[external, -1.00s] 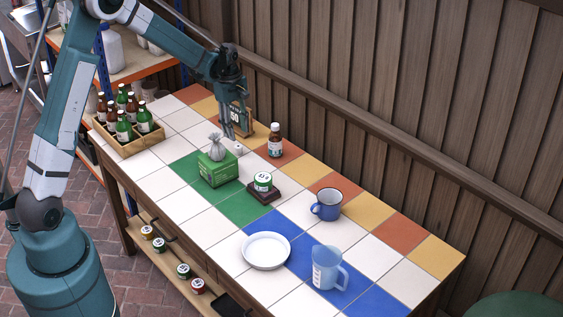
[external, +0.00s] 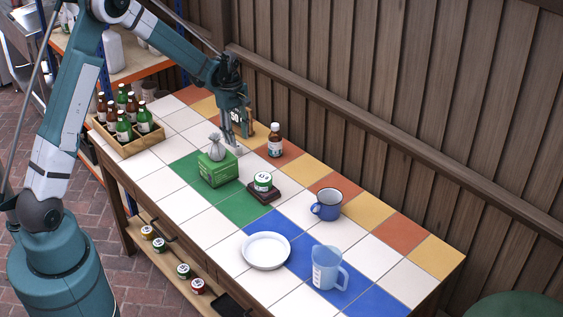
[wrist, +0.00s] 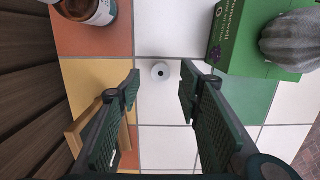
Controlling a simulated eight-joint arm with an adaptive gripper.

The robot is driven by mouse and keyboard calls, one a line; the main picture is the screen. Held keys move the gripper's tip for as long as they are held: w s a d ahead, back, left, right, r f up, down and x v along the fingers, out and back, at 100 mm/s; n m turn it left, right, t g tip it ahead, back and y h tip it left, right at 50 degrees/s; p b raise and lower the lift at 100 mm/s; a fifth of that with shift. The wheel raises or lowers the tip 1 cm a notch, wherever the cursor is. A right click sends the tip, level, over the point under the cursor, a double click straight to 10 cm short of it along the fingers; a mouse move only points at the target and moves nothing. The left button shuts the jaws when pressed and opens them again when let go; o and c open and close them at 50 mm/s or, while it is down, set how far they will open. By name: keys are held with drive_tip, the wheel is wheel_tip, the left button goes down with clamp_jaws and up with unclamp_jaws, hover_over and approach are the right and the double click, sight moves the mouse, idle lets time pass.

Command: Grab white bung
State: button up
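The white bung (wrist: 160,71) is a small round white piece with a dark hole in its middle. It stands on a white tile, and in the wrist view it sits between and just beyond my fingertips. In the external view the bung (external: 238,151) is a small pale spot partly hidden by my fingers. My gripper (external: 236,138) points down over it, and in the wrist view my gripper (wrist: 160,85) is open with a wide gap. Nothing is held. I cannot tell the exact height of the fingertips above the tile.
A green box (external: 218,170) with a grey tied bag (external: 216,147) on it stands close to the bung. A brown bottle (external: 275,140) is on the other side. A wooden number stand (wrist: 92,125) is beside one finger. A bottle crate (external: 128,142) stands at the left end.

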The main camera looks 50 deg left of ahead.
sight(238, 146)
drive_tip(key=shift+d+f+b, duration=0.2)
drive_tip(key=shift+f+b, duration=0.3)
drive_tip(key=shift+f, duration=2.1)
drive_tip(key=c, duration=0.9)
